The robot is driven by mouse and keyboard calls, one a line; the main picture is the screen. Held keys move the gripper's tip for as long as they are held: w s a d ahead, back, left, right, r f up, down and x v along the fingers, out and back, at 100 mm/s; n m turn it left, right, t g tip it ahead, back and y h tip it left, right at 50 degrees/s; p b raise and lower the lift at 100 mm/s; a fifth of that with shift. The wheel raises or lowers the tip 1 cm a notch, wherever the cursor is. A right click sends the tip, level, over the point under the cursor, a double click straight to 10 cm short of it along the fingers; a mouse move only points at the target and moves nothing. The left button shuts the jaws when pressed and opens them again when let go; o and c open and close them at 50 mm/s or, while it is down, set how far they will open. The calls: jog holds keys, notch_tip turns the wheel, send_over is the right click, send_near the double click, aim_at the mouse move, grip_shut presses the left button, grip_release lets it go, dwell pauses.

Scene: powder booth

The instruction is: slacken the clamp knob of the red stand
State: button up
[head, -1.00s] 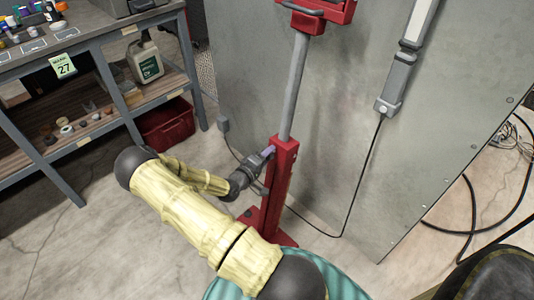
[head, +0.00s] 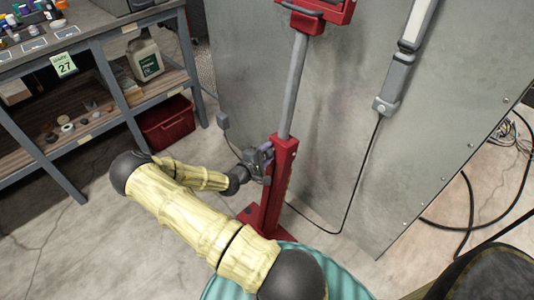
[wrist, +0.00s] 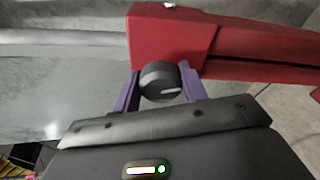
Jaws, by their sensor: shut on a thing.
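The red stand (head: 276,195) stands upright on the floor in the head view, with a grey pole (head: 294,85) rising out of its red sleeve. In the wrist view the sleeve's collar (wrist: 165,42) lies across the top. The clamp knob (wrist: 160,81) is round and black with a pale mark on its face, and sits at the collar. My gripper (wrist: 160,88) is shut on the knob, one purple finger at each side. In the head view my gripper (head: 266,158) is at the stand's upper left side, and the knob is hidden there.
A workbench with shelves (head: 108,85) stands at the left, with a white jug (head: 147,60) and a red bin (head: 166,125). A grey metal panel (head: 340,110) is behind the stand, with a grey lamp-like bar (head: 404,70) and its cable. Black hoses (head: 470,215) lie at the right.

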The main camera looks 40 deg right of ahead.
jog(key=o, duration=1)
jog(key=shift+c, duration=0.2)
jog(key=shift+a, duration=0.15)
jog(key=p+v, duration=0.1)
jog(key=v, duration=1.6)
jog(key=shift+a, duration=0.1)
